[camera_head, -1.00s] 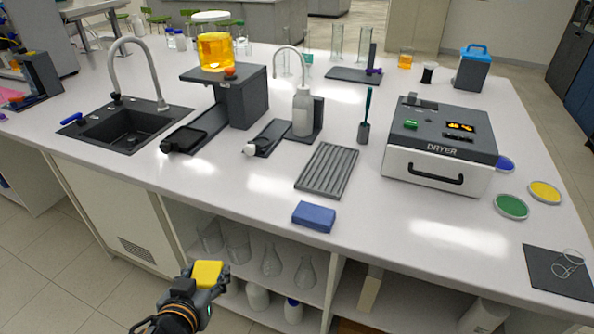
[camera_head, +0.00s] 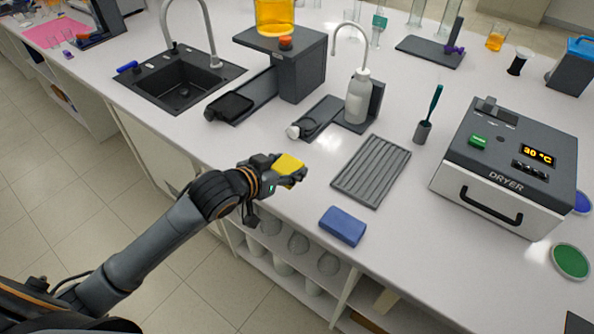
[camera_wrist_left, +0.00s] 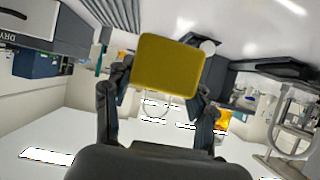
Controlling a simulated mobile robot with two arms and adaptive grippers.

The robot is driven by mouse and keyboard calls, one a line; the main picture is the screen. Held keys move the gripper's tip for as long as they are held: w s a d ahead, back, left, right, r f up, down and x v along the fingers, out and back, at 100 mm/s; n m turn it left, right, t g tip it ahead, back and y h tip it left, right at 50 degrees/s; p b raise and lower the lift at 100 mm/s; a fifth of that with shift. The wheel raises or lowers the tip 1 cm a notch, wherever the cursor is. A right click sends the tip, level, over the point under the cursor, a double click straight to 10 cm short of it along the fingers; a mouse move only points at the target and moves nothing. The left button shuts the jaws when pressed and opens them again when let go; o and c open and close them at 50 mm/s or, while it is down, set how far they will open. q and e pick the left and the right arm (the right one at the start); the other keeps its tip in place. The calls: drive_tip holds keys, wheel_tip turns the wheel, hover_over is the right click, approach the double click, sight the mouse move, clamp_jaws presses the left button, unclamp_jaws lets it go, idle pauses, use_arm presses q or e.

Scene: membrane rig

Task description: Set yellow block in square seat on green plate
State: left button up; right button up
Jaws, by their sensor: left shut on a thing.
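The yellow block (camera_head: 289,164) is held by my left gripper (camera_head: 284,172) near the front edge of the counter in the head view. In the left wrist view the yellow block (camera_wrist_left: 167,66) sits between the two fingers of my left gripper (camera_wrist_left: 160,95), which is shut on it. The green plate (camera_head: 571,261) is a round dish lying on the counter at the far right, in front of the dryer, well away from the gripper. No square seat can be made out on it. My right gripper is not in view.
The dryer (camera_head: 510,165) stands between the middle and the right of the counter (camera_head: 440,270). A blue block (camera_head: 343,226) and a ribbed grey tray (camera_head: 371,171) lie near my left gripper. A white bottle (camera_head: 358,97) and a sink (camera_head: 180,88) are farther back.

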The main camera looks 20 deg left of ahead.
use_arm(q)
drive_tip(key=w+f, duration=0.5)
drive_tip(key=shift+w+d+p, duration=0.1)
drive_tip(key=shift+d+p, duration=0.15)
drive_tip(key=shift+p, duration=0.15)
drive_tip(key=shift+w+f, duration=0.2)
drive_tip(key=shift+f, duration=0.05)
drive_tip(key=shift+w+f, duration=0.4)
wheel_tip(320, 180, down, 2)
drive_tip(key=shift+f+p, duration=0.15)
drive_tip(key=shift+p, duration=0.45)
drive_tip(key=shift+f, duration=0.45)
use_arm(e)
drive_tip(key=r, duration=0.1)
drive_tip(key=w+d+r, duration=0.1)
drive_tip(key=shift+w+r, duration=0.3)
use_arm(q)
drive_tip(key=shift+f, duration=0.1)
drive_tip(key=o, duration=1.3)
drive_tip(key=shift+f, duration=0.1)
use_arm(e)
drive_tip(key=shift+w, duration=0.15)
